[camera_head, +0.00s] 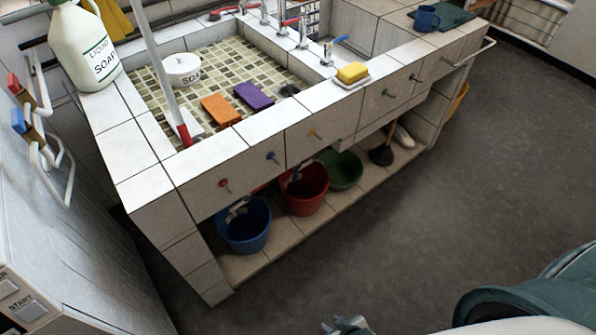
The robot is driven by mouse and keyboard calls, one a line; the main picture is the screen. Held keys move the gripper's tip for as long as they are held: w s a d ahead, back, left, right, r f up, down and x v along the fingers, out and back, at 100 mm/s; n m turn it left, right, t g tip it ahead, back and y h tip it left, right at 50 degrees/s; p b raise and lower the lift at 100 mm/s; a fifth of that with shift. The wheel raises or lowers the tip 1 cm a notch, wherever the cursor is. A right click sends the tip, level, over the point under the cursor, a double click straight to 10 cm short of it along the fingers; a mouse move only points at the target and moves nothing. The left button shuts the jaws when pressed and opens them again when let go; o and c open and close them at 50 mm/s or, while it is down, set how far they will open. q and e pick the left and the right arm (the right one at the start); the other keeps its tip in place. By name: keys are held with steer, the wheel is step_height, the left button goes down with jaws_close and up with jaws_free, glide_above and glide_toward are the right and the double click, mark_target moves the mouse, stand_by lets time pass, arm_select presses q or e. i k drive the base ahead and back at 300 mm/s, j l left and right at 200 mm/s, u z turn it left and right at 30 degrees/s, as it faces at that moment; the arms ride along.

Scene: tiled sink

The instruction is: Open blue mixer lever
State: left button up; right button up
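The blue mixer lever (340,39) sits on top of a chrome tap (327,55) at the right end of the row of taps on the tiled sink. The lever points up and to the right. My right gripper (345,325) shows only in part at the bottom edge, low over the floor and far from the lever. Most of it is cut off, so its opening is unclear. My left gripper is out of view.
A yellow sponge (352,72) lies on the front ledge. Blue (246,228), red (305,190) and green (343,169) buckets stand below. The grey floor (440,215) before the sink is clear.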

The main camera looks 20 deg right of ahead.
mark_target(328, 43)
steer(key=z, duration=1.55)
steer(key=i, duration=1)
